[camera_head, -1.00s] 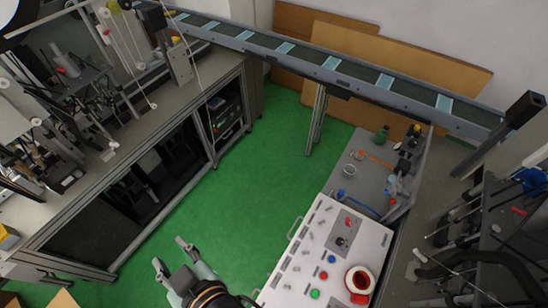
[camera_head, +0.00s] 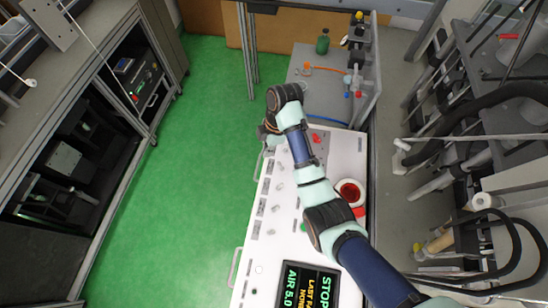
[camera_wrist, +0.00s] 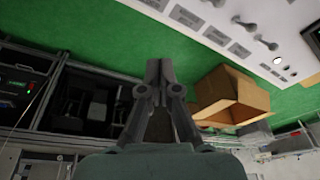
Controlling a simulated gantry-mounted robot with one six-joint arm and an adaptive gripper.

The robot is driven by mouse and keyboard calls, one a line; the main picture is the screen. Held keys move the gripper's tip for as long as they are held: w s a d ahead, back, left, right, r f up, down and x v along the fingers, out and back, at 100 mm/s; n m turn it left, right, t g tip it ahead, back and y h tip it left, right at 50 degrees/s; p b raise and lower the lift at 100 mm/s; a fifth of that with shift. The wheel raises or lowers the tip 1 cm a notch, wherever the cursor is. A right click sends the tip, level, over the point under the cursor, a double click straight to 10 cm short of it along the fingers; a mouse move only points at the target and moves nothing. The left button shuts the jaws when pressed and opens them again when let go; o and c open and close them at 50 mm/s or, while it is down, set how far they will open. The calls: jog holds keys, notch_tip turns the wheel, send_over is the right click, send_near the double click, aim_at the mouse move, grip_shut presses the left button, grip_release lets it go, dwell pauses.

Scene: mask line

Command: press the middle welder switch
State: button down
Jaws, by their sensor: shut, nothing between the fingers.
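The white control panel (camera_head: 255,262) stands in the middle of the head view, with a column of small grey switches (camera_head: 279,187) along its left side. My arm crosses over the panel and hides part of it. In the wrist view the panel's edge (camera_wrist: 186,35) is at the top right, with several grey toggle switches (camera_wrist: 247,25) and label plates. The labels are too small to tell which switch is the middle welder one. My gripper (camera_wrist: 158,65) is shut and empty, apart from the switches and over the green floor in that view. The head view hides its fingertips behind my wrist.
A red round button (camera_head: 350,192) and a display screen (camera_head: 300,287) are on the panel. A cardboard box (camera_wrist: 230,97) is right of my gripper in the wrist view. Machinery with hoses (camera_head: 490,120) stands at the right. Green floor (camera_head: 190,200) is clear at the left.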

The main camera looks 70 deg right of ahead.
aim_at(280, 165)
jog(key=shift+s+d+f, duration=0.2)
jog(key=shift+s, duration=0.15)
jog(key=b+x, duration=0.3)
jog(key=x, duration=0.6)
jog(key=shift+a+f, duration=0.2)
jog(key=shift+f, duration=0.1)
jog(key=shift+s+d+f, duration=0.1)
jog(key=shift+s+d, duration=0.95)
jog(key=shift+s, duration=0.15)
jog(key=shift+s+d, duration=0.2)
jog(key=shift+s, duration=0.1)
